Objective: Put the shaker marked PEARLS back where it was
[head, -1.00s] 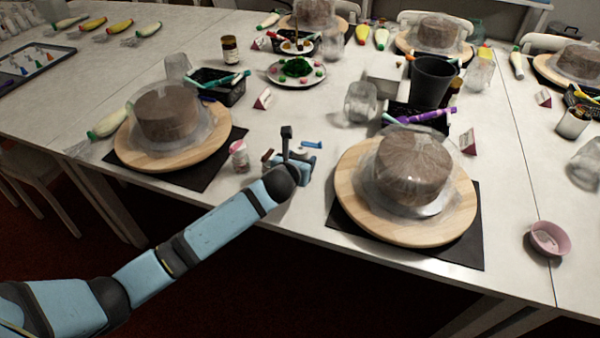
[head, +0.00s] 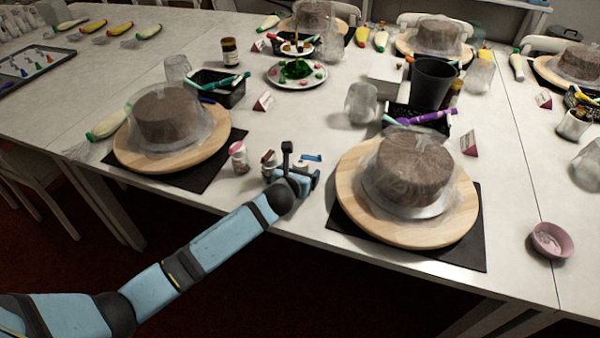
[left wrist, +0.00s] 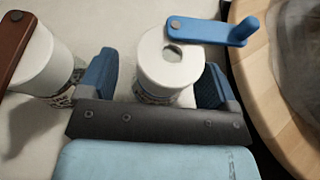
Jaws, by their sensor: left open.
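My left gripper (head: 297,174) is at the near part of the table, between the two nearest cake turntables. In the left wrist view it is open (left wrist: 155,82), with one finger on each side of a shaker with a white lid (left wrist: 155,58) and a blue handle. That handle (head: 311,157) also shows just past the gripper in the head view. A shaker with a brown handle (left wrist: 38,58) stands to its left, and shows in the head view too (head: 268,160).
Wrapped cakes stand on wooden turntables to the left (head: 205,157) and right (head: 350,205), the right one close to the gripper. A plate (head: 312,83) and a black basket (head: 232,98) stand behind. The table's front edge is near.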

